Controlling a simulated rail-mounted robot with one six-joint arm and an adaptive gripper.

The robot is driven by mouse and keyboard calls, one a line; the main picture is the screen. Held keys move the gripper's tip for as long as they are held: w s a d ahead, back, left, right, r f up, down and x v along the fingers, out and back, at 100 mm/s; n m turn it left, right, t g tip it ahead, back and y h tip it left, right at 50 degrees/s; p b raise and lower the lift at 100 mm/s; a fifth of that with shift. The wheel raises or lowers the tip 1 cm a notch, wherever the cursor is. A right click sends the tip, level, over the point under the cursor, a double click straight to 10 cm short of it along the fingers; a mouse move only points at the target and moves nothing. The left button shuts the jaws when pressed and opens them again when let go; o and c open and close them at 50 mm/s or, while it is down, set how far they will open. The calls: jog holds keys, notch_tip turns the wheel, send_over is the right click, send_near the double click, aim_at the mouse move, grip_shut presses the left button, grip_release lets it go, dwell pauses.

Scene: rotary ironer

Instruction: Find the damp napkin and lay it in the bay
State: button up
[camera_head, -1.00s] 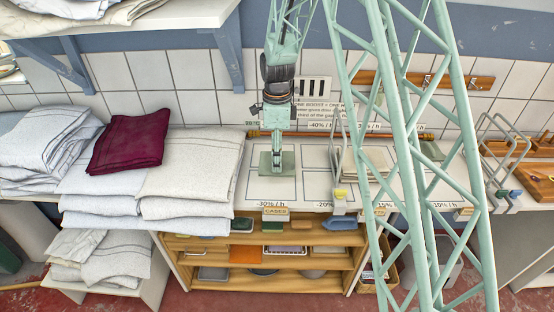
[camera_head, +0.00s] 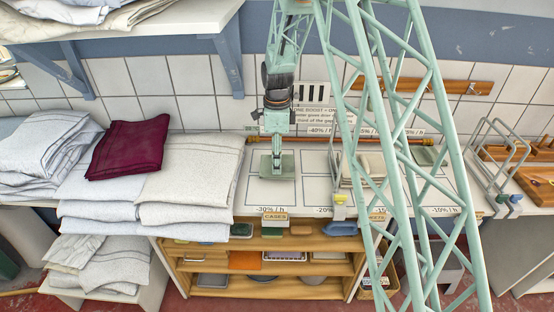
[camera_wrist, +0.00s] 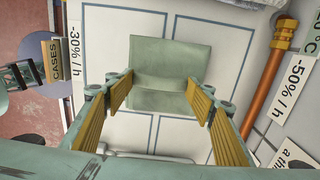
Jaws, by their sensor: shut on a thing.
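My gripper (camera_head: 277,148) points down over the outlined white counter at the marked -30% / h section. A folded dark red cloth (camera_head: 128,148) lies on the white folded linen (camera_head: 190,170) to the left. No cloth is visibly marked as damp. Blue outlines divide the white bays (camera_head: 312,192).
A wooden shelf unit (camera_head: 265,285) with trays stands under the counter. A wire rack (camera_head: 500,160) and a wooden tray (camera_head: 535,165) are at the right. An orange-brown rod (camera_head: 405,140) runs along the back. A wall shelf (camera_head: 185,25) overhangs the linen.

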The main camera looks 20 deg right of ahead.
jog(key=shift+w+d+f+b, duration=0.1)
jog(key=shift+w+f+b, duration=0.2)
jog(key=shift+f, duration=0.4)
jog(key=shift+w+d+f+b, duration=0.1)
jog(key=shift+w+f+b, duration=0.15)
jog(key=shift+f, duration=0.45)
jog(key=shift+f, duration=0.3)
jog(key=o, duration=0.9)
jog(key=shift+r, duration=0.1)
notch_tip(320, 180, up, 11)
jog(key=shift+r, duration=0.4)
dwell(0.4)
